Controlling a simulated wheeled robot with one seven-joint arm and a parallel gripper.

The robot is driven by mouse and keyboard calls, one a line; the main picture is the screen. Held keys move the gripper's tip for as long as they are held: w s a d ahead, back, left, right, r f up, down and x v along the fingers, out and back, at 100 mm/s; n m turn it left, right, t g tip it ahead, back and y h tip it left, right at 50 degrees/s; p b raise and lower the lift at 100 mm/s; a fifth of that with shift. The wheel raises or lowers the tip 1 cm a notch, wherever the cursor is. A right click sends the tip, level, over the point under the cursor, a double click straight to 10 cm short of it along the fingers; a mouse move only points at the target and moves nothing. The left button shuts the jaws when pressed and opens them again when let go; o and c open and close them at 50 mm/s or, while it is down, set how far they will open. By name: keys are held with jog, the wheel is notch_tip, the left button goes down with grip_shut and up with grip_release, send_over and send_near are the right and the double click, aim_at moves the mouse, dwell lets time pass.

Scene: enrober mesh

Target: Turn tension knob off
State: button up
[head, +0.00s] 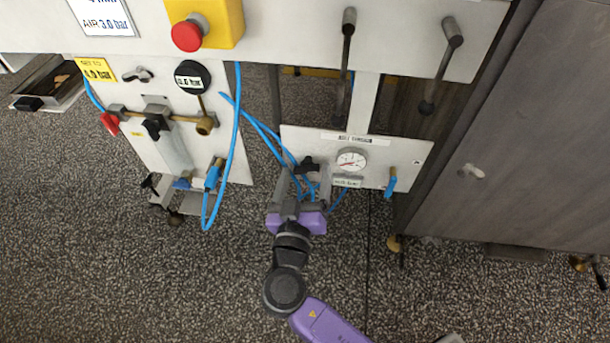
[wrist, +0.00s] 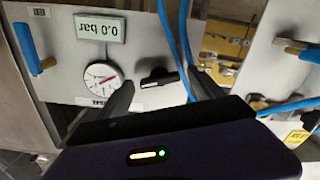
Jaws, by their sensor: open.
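The belt tension panel (head: 400,154) is a white plate low in the middle of the head view. Its black knob (head: 308,166) sits left of a round dial gauge (head: 351,160). In the wrist view the knob (wrist: 158,77) shows upside down, with its bar lying nearly level, slightly tilted. My gripper (head: 305,179) is open in front of the knob. In the wrist view the knob shows between the two dark fingers of my gripper (wrist: 163,86). I see no clear contact. A small display (wrist: 100,28) reads 0.0 bar.
Blue hoses (head: 236,150) hang left of the panel and run behind my gripper. A blue-handled valve (head: 390,186) is at the panel's right. A red emergency button (head: 188,33) and another valve panel (head: 215,145) are at upper left. A grey cabinet (head: 530,130) stands right.

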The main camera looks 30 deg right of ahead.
jog(key=shift+w+d, duration=0.1)
jog(key=shift+w, duration=0.1)
jog(key=shift+c, duration=0.3)
jog(key=c, duration=1.3)
